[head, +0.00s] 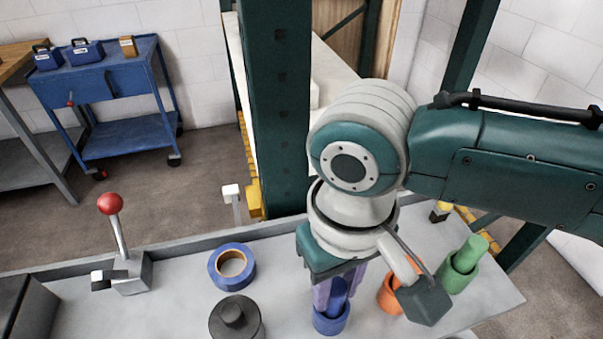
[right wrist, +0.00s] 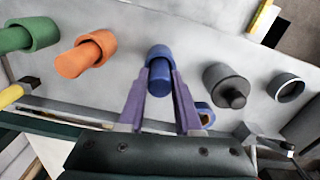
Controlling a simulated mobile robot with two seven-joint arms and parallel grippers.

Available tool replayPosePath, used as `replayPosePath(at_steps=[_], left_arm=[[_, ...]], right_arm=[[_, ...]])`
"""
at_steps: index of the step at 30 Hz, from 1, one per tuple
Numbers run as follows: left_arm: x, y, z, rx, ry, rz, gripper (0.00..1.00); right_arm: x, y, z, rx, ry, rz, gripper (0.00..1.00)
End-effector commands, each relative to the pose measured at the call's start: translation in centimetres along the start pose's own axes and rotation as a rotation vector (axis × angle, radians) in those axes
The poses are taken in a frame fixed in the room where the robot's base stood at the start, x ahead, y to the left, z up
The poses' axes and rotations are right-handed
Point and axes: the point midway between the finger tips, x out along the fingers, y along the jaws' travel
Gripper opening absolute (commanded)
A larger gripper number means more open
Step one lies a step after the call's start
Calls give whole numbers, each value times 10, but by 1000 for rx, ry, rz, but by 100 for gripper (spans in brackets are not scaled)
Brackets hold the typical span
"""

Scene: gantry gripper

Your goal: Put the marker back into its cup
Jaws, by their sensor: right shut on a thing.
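A blue marker (head: 338,292) stands with its lower end in a blue cup (head: 331,322) on the grey bench. My right gripper (head: 338,287) reaches down from above, its purple fingers shut on the marker's upper part. In the right wrist view, the fingers of the right gripper (right wrist: 160,72) lie on either side of the blue marker (right wrist: 159,68), with the blue cup (right wrist: 157,50) just beyond them. How deep the marker sits in the cup is hidden. My left gripper is not in view.
An orange cup (head: 390,300), partly hidden by my arm, and a green cup (head: 458,277) with a green marker stand right of the blue one. Left are a dark grey cup (head: 237,322) with its marker, a blue tape roll (head: 232,267) and a red-knobbed lever (head: 118,245). An empty grey cup (right wrist: 289,88) shows in the wrist view.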

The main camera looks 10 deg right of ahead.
Motion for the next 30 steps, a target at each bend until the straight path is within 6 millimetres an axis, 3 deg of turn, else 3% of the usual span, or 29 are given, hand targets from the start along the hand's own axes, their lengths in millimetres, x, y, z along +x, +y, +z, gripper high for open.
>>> replayPosePath(at_steps=[8, 9, 16, 25, 30], left_arm=[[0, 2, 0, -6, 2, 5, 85], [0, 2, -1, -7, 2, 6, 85], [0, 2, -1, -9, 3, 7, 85], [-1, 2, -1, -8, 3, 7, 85], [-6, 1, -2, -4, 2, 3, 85]], right_arm=[[1, 0, 0, 0, 0, 0, 0], [1, 0, 0, 0, 0, 0, 36], [1, 0, 0, 0, 0, 0, 62], [-2, 0, 0, 0, 1, 0, 63], [-25, 0, -1, 0, 4, -1, 63]])
